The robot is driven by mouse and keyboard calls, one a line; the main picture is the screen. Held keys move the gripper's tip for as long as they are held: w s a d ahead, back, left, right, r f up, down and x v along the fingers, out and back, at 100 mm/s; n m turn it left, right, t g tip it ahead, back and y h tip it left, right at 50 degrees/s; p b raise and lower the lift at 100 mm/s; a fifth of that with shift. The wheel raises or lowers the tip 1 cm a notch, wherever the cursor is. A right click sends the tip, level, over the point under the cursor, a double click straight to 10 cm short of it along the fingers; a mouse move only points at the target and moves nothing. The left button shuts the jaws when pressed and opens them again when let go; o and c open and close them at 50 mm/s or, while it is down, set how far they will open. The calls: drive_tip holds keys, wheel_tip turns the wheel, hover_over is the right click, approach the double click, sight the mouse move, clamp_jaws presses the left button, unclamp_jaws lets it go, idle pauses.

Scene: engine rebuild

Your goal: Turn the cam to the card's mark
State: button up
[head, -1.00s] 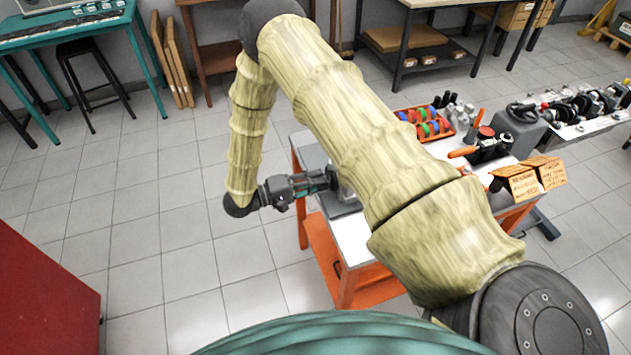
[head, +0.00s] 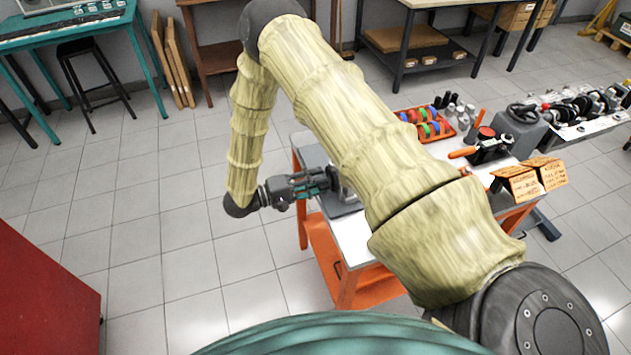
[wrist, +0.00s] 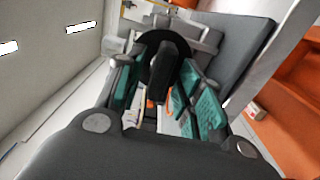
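My gripper (head: 322,181) reaches in from the left at the near table's left end, roughly level. In the wrist view its two teal-padded fingers (wrist: 165,92) stand apart, either side of a black bar (wrist: 157,88). The bar stands in front of a dark round disc (wrist: 158,55), which may be the cam. Gaps show beside the bar, and I cannot tell whether a finger touches it. My arm hides most of this part in the head view. Two tan cards (head: 522,185) (head: 551,173) stand at the table's right edge; their writing is too small to read.
The white-topped table has an orange frame (head: 345,283). On it are a red tray (head: 424,123) of coloured parts and an orange-handled tool (head: 482,148). A bench with engine parts (head: 590,105) stands at the right.

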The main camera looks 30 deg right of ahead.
drive_tip(key=v, duration=1.2)
idle(0.4)
drive_tip(key=d+f+n+t+y+b, duration=0.1)
drive_tip(key=d+f+t+y, duration=0.2)
drive_tip(key=f+t, duration=0.3)
drive_tip(key=d+f+n+t+y+b, duration=0.1)
drive_tip(key=d+f+t+y, duration=0.15)
drive_tip(key=f+t, duration=0.4)
drive_tip(key=s+a+f+g+y, duration=0.3)
drive_tip(key=s+f+y, duration=0.4)
drive_tip(key=s+f, duration=0.25)
drive_tip(key=s+a+g+y+b, duration=0.1)
drive_tip(key=s+a+g+y, duration=0.1)
drive_tip(key=s, duration=0.9)
drive_tip(key=s+a+g+y+b, duration=0.1)
drive_tip(key=s+a+g+y, duration=0.1)
drive_tip(key=s, duration=0.9)
drive_tip(key=shift+s+g+y, duration=0.3)
drive_tip(key=shift+g+y, duration=0.35)
drive_tip(key=shift+g, duration=0.1)
